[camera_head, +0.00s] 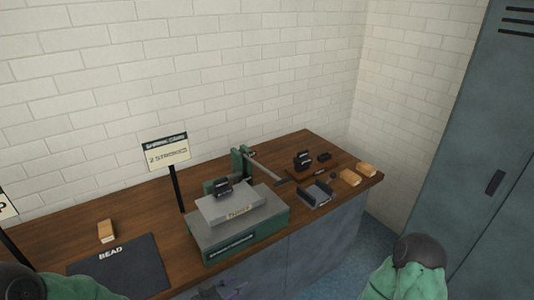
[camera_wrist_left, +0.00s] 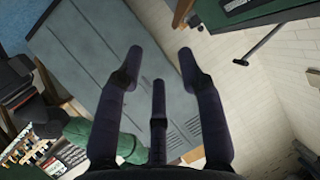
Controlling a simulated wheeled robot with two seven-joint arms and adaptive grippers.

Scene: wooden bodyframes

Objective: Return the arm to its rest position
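My left gripper (camera_head: 222,290) shows as dark purple fingers at the bottom edge of the head view, in front of the workbench's front face. In the left wrist view its fingers (camera_wrist_left: 160,68) are spread apart with nothing between them, so it is open and empty. Behind them in that view are the grey locker and the white brick wall. My left arm's green and black links show at the bottom left of the head view. My right arm's green link (camera_head: 408,275) shows at the bottom right. My right gripper is out of view.
The wooden workbench (camera_head: 60,226) bears a green-grey press (camera_head: 240,233), a black BEAD mat (camera_head: 125,275), wooden blocks (camera_head: 107,231), a grey tray (camera_head: 316,194) and small black parts (camera_head: 302,160). A sign (camera_head: 167,153) stands on a post. A tall locker (camera_head: 480,170) stands at right.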

